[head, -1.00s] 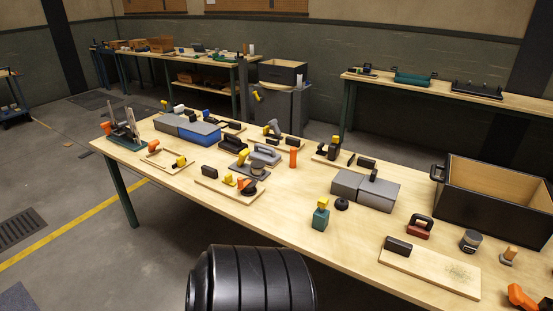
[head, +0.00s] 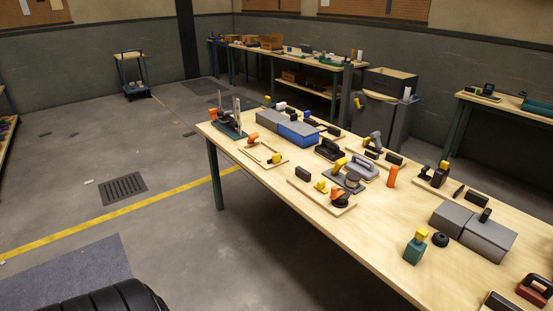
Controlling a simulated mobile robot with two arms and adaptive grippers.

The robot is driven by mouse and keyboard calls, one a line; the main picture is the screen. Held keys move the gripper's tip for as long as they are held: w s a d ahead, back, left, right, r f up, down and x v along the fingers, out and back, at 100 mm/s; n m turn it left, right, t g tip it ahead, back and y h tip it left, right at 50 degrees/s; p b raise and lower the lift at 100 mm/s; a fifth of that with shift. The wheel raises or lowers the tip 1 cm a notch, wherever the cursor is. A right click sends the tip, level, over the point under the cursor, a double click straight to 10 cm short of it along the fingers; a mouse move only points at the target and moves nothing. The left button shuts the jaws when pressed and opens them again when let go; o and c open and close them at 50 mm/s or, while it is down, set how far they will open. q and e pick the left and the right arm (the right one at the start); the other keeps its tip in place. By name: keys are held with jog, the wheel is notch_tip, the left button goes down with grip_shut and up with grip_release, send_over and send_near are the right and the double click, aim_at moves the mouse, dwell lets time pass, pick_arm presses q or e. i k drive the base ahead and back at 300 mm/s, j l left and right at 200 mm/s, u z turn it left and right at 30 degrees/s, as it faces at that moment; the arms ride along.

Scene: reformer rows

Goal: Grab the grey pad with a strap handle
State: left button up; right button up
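A grey pad with an arched handle (head: 363,168) lies on the long wooden workbench (head: 385,240), in the middle of a cluster of tools. It looks like the grey pad with a strap handle, but it is small here and its handle material is hard to tell. A dark block with a similar handle (head: 329,149) lies just left of and behind it. A grey flat tool with a yellow part (head: 338,172) lies close in front of it. Neither of my grippers is in view.
Orange cylinder (head: 392,176), grey blocks (head: 452,216) and a teal bottle with a yellow cap (head: 415,248) stand right of the pad. A blue-and-grey box (head: 298,132) stands behind left. Open floor lies left of the bench. A trolley (head: 133,75) stands far left.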

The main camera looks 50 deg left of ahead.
aim_at(365, 167)
jog(key=i+l+u, duration=0.1)
jog(key=i+u, duration=0.2)
jog(key=u, duration=0.15)
jog(key=i+l+u, duration=0.2)
jog(key=u, duration=0.2)
jog(key=i+l+u, duration=0.3)
jog(key=u, duration=0.15)
jog(key=i+l, duration=0.35)
jog(key=l, duration=0.15)
